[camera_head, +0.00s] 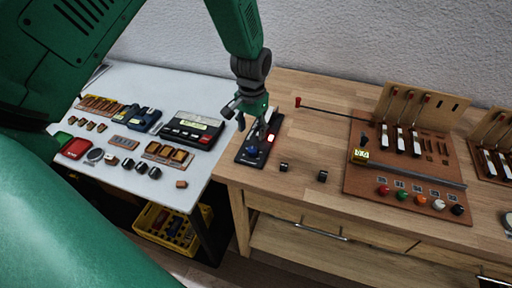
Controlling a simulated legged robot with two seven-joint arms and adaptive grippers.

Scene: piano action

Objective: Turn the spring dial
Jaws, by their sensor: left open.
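My left gripper (258,124) reaches down from the top, its dark fingers open above a black device (243,157) on the wooden bench. A brown board (360,183) at the right carries a front row of coloured knobs, including a white one (437,205). I cannot tell for certain which part is the spring dial. My right gripper is not in view.
Two small black pieces (284,167) (322,176) lie on the bench between device and board. A thin rod with a red tip (298,102) extends left from the board. The white table (120,77) at left holds many small parts. A yellow crate (150,218) stands below.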

